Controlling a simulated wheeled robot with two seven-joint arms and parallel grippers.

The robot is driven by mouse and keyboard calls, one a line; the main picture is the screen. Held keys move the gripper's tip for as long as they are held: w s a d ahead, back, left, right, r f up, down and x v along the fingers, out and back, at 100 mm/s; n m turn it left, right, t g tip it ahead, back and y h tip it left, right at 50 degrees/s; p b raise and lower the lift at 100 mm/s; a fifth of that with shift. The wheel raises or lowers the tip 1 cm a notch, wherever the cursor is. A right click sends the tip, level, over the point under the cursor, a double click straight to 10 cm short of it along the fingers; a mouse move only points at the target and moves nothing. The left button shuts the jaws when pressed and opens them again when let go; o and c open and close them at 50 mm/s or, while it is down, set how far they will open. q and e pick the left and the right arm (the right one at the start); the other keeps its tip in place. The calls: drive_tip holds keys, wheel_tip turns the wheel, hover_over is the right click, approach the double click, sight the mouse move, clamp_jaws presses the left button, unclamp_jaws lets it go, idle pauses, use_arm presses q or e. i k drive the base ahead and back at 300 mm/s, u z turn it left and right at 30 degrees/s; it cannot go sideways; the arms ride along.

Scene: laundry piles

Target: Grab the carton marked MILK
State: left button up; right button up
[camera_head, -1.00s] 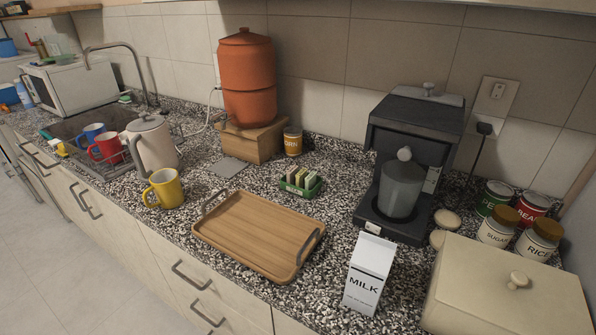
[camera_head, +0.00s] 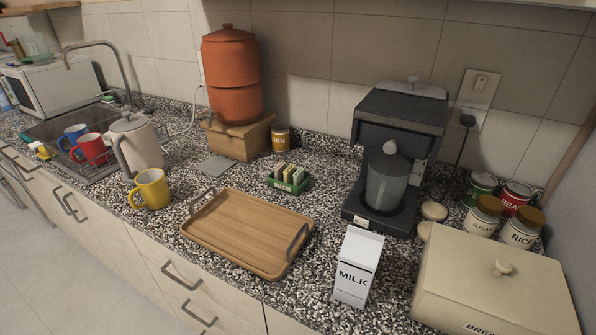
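The carton marked MILK (camera_head: 356,268) is white with a gabled top and black lettering. It stands upright on the speckled counter near the front edge. The wooden tray (camera_head: 245,235) is to its left, the coffee maker is behind it, and the cream bread box is to its right. Nothing hides the carton's front. Neither of my grippers is in view.
The coffee maker (camera_head: 397,150) stands behind the carton. The cream bread box (camera_head: 490,285) fills the right front, with jars of sugar (camera_head: 484,217) and rice (camera_head: 522,229) behind it. A yellow mug (camera_head: 152,189) and a kettle (camera_head: 137,147) stand left of the tray.

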sight(359, 256)
drive_tip(key=u, duration=1.15)
drive_tip(key=k, duration=1.25)
drive_tip(key=z, duration=2.2)
